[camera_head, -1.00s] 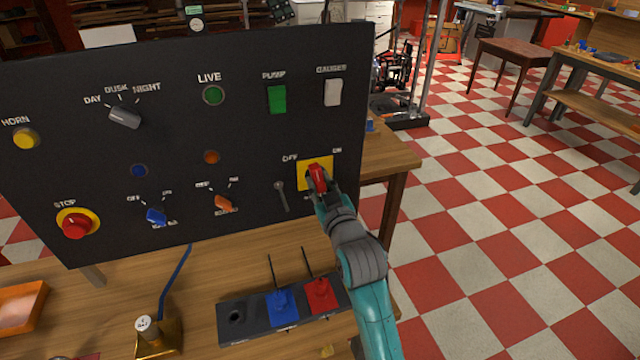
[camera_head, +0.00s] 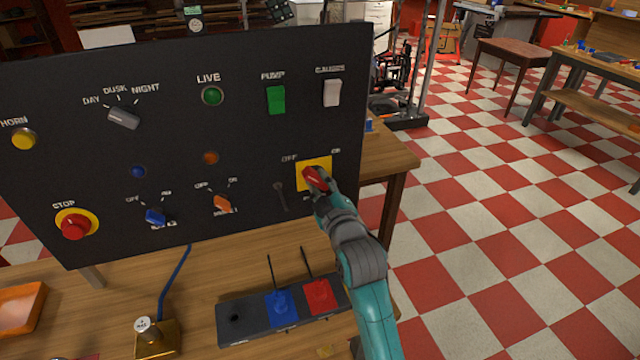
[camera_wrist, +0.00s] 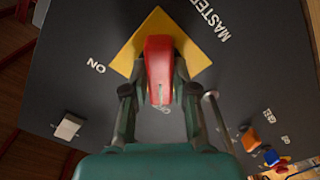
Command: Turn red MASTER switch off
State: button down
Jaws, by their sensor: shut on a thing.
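The red MASTER switch (camera_head: 313,178) sits on a yellow square plate (camera_head: 325,165) at the right side of the dark panel. Its handle leans toward the upper left, toward the OFF label. My gripper (camera_head: 316,184) is at the switch and covers its lower part. In the wrist view the red handle (camera_wrist: 160,60) stands between the two fingers of my gripper (camera_wrist: 156,85), which are shut on it. The yellow plate (camera_wrist: 133,48) looks turned like a diamond there, with ON at left and MASTER at upper right.
A grey lever (camera_head: 280,195) is just left of the plate; it also passes close to the right finger in the wrist view (camera_wrist: 217,115). An orange knob (camera_head: 222,204) is farther left.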

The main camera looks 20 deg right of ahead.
dwell(0.3)
jog(key=c, duration=0.9)
grip_release()
jog(key=s, duration=1.2)
